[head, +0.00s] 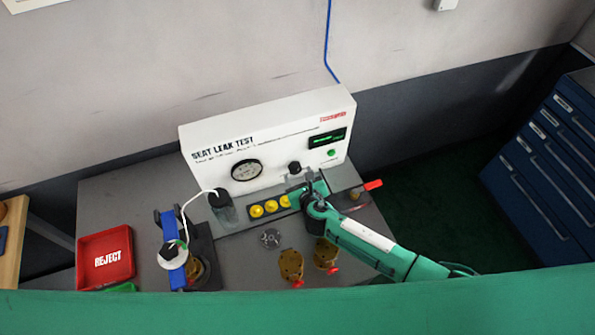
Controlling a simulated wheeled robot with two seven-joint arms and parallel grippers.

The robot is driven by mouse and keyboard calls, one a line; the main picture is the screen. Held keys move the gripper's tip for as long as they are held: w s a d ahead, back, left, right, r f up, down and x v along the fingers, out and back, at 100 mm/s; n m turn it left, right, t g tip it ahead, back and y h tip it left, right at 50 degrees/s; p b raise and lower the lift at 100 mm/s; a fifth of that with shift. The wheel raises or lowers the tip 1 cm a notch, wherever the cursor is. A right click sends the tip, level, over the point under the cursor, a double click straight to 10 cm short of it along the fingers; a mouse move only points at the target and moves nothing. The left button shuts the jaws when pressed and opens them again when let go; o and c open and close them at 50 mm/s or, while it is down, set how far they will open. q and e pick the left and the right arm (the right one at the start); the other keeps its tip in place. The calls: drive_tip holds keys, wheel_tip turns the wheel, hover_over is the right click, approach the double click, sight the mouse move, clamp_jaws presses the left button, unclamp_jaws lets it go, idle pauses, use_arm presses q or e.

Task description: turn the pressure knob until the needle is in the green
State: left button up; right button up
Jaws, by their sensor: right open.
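The white SEAT LEAK TEST panel (215,135) stands at the back of the grey bench. It carries a round dark-faced pressure gauge (247,170); its needle and any green zone are too small to read. A black knob (294,167) sits on the panel to the right of the gauge, below the green-lit display (327,138). My right gripper (297,182) is open just in front of and below the knob. I cannot tell whether it touches the knob. My left gripper is not in view.
Yellow round parts (257,211) sit in a dark strip beside my right gripper. Brass valves (291,266) stand under my right forearm. A blue-framed fixture (177,275) with a white tube and a red REJECT tray (105,256) are at left. A red-handled device (372,185) lies right.

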drive_tip(key=shift+x, duration=1.25)
drive_tip(key=c, duration=1)
drive_tip(key=shift+d+f+m+g+y+b, duration=0.15)
drive_tip(key=shift+m+g+y+b, duration=0.15)
drive_tip(key=shift+m+y, duration=0.75)
drive_tip(key=shift+d+m+y+b, duration=0.1)
drive_tip(key=shift+m+y+b, duration=0.55)
drive_tip(key=shift+m, duration=0.6)
drive_tip(key=shift+w, duration=0.1)
